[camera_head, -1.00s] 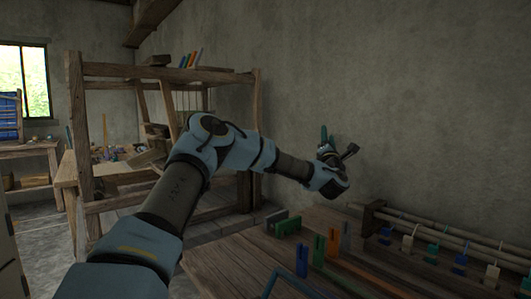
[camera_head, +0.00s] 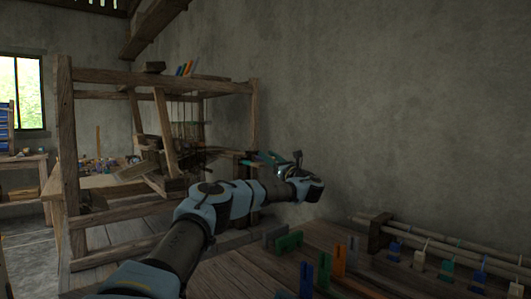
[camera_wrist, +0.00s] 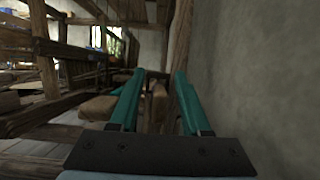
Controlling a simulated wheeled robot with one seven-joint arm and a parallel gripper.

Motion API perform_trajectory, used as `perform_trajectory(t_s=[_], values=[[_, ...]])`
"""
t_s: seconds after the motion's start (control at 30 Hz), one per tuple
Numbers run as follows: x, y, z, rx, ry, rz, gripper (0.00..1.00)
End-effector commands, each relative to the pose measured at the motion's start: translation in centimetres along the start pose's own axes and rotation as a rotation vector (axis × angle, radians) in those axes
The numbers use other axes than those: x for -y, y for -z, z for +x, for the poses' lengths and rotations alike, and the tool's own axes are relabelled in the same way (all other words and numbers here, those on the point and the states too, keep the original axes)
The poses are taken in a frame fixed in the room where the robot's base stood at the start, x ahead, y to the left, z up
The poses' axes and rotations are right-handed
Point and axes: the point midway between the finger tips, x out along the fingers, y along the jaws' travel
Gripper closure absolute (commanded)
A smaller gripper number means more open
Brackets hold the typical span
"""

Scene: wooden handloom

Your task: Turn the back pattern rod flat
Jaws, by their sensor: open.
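My gripper (camera_head: 263,160) is open, with its two teal fingers pointing left toward the loom (camera_head: 160,76). In the wrist view my gripper (camera_wrist: 159,76) shows its fingers spread apart with nothing held between them. Brown wooden pieces (camera_wrist: 158,102) show beyond the fingers; their exact distance is unclear. Two long pale rods (camera_head: 440,242) lie along the wall side at the right, running from a dark wooden end block (camera_head: 379,233). I cannot tell which part is the back pattern rod or how it is turned.
Coloured upright pieces (camera_head: 288,241) and tags (camera_head: 447,265) stand on the wooden surface in front right. The grey wall (camera_head: 400,120) is close behind my gripper. A loom post (camera_head: 66,160) stands at the left. A workbench (camera_head: 24,170) is at the far left.

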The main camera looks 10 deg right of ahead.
Motion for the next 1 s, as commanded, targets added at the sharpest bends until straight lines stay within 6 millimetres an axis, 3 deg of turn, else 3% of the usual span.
perform_trajectory(t_s=[0.2,0.53,0.93,1.0], values=[[0.0,0.0,2.0,0.000,0.000,0.001,0.53],[0.0,0.0,2.2,0.000,0.002,0.001,0.54],[0.0,0.0,2.2,0.000,0.001,0.001,0.99],[0.0,0.0,2.2,0.000,0.001,0.001,1.00]])
